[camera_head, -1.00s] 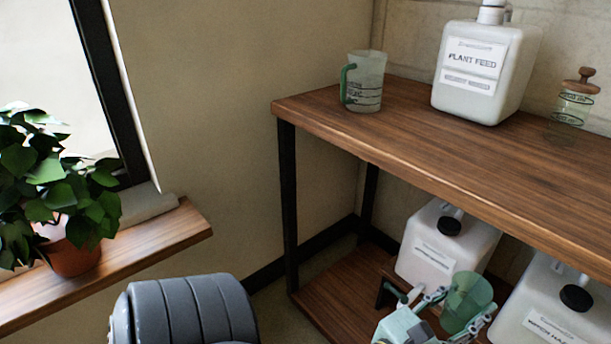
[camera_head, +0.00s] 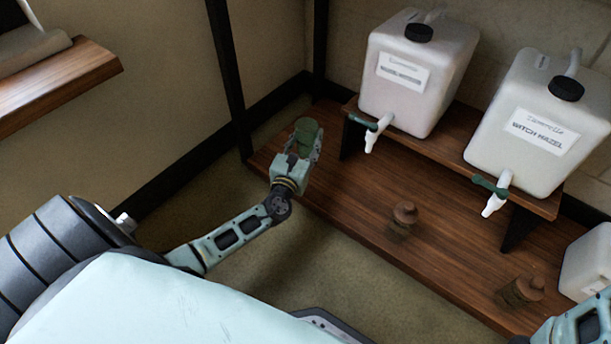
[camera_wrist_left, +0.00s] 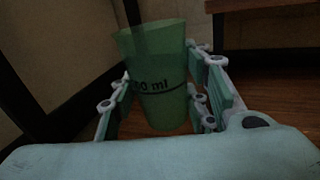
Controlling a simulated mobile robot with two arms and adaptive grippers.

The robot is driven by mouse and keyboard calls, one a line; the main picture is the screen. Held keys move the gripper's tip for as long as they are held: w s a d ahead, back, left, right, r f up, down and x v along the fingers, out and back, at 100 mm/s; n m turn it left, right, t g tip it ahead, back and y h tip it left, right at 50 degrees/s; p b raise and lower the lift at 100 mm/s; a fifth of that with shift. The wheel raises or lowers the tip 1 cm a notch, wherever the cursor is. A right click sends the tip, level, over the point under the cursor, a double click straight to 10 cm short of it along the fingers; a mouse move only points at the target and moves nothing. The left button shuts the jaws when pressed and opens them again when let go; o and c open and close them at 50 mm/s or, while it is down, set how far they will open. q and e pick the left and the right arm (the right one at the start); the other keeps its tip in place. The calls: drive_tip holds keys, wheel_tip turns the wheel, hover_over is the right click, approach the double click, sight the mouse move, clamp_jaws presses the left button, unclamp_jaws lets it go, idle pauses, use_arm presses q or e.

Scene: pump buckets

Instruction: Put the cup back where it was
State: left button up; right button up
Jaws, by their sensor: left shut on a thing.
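The green translucent cup (camera_head: 306,138) is at the left end of the lower wooden shelf (camera_head: 345,205) in the head view. My left gripper (camera_head: 302,156) is shut on it, with a finger on each side.
Two white jugs with taps, chamomile-like label (camera_head: 405,85) and witch hazel (camera_head: 530,130), stand on a raised wooden step (camera_head: 450,155). A black shelf post (camera_head: 228,75) rises left of the cup.

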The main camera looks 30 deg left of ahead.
use_arm(q)
wheel_tip(320, 180, down, 10)
drive_tip(key=b, duration=0.7)
drive_tip(key=shift+b, duration=0.4)
drive_tip(key=shift+f, duration=0.2)
drive_tip(key=o, duration=1.4)
drive_tip(key=shift+r, duration=0.15)
drive_tip(key=shift+s+r, duration=0.1)
drive_tip(key=shift+s, duration=0.1)
drive_tip(key=shift+p+v, duration=2.6)
drive_tip(key=shift+v, duration=3.25)
